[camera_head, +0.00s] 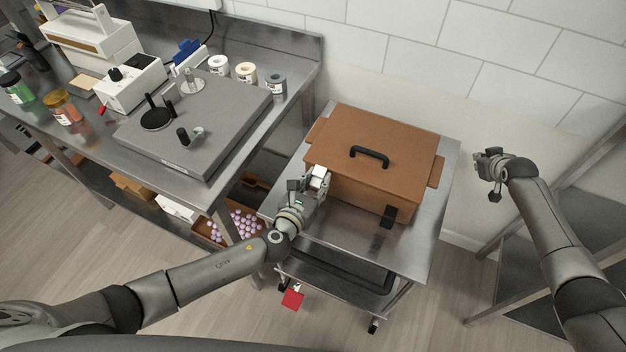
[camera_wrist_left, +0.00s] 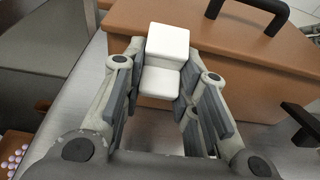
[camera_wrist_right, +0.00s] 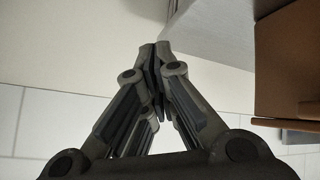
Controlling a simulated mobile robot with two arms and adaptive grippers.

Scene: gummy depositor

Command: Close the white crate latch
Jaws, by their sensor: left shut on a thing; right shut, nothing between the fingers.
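The brown crate (camera_head: 376,146), with a black handle on its lid, stands on a metal cart. The white latch (camera_head: 319,178) is on the crate's front face at the left; in the left wrist view the white latch (camera_wrist_left: 166,60) sits between my fingers. My left gripper (camera_head: 312,186) is shut on it, with a finger on each side (camera_wrist_left: 158,90). A black latch (camera_head: 388,216) is on the front at the right. My right gripper (camera_head: 484,163) is shut and empty in the air right of the crate; its fingertips meet in the right wrist view (camera_wrist_right: 154,52).
The metal cart top (camera_head: 425,235) is bare in front of and right of the crate. A steel workbench (camera_head: 190,190) with a grey plate machine (camera_head: 215,115) and jars stands at the left. A metal rack (camera_head: 520,270) stands at the right, near my right arm.

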